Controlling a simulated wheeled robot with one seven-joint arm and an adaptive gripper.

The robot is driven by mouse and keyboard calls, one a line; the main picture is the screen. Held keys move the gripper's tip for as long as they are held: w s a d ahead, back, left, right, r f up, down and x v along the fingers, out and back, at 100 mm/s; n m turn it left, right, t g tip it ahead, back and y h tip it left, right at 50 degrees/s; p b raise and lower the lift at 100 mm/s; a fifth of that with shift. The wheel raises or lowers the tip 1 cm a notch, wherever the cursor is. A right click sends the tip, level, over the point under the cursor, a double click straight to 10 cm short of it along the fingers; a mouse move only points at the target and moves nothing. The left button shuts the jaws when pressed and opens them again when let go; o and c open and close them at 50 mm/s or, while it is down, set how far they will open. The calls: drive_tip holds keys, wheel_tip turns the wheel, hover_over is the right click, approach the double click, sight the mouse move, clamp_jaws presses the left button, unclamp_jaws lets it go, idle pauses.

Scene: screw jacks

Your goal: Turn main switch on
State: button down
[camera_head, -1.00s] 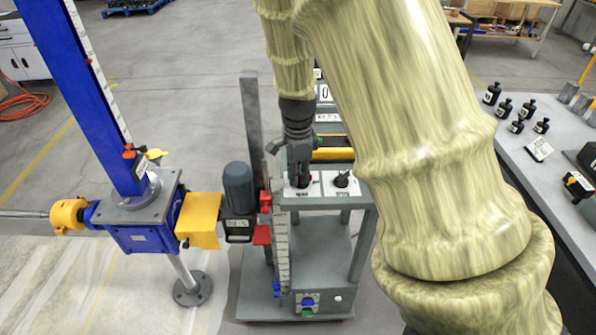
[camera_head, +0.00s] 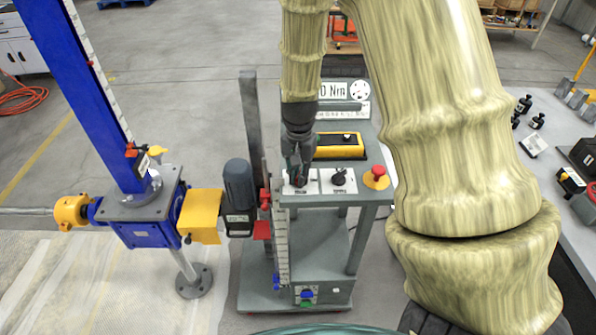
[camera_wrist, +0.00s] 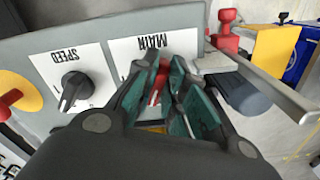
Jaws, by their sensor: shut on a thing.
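The main switch (camera_wrist: 156,97) is a small red knob on a white plate (camera_wrist: 125,48) marked MAIN, seen upside down in the wrist view. My gripper (camera_wrist: 167,80) is shut on this red knob, with its teal-padded fingers on either side. The fingers hide most of the knob, so its on or off position cannot be read. In the head view my gripper (camera_head: 299,180) reaches down onto the left end of the grey control panel.
The black SPEED knob (camera_wrist: 74,91) sits beside the MAIN plate. A red emergency stop (camera_head: 377,172) on yellow is farther right. A yellow-and-black box (camera_head: 340,146) stands behind the panel. A dark motor (camera_head: 239,185) and blue screw jack (camera_head: 148,225) stand left.

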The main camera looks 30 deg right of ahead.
drive_tip(key=n, duration=0.2)
drive_tip(key=n+p, duration=0.1)
drive_tip(key=n, duration=0.1)
drive_tip(key=shift+s+d+n, duration=0.15)
drive_tip(key=shift+d+n, duration=0.05)
drive_tip(key=shift+n, duration=0.2)
idle(0.4)
drive_tip(key=c, duration=1.5)
unclamp_jaws()
drive_tip(key=shift+d+r, duration=0.1)
drive_tip(key=shift+r, duration=5.9)
drive_tip(key=shift+s, duration=0.1)
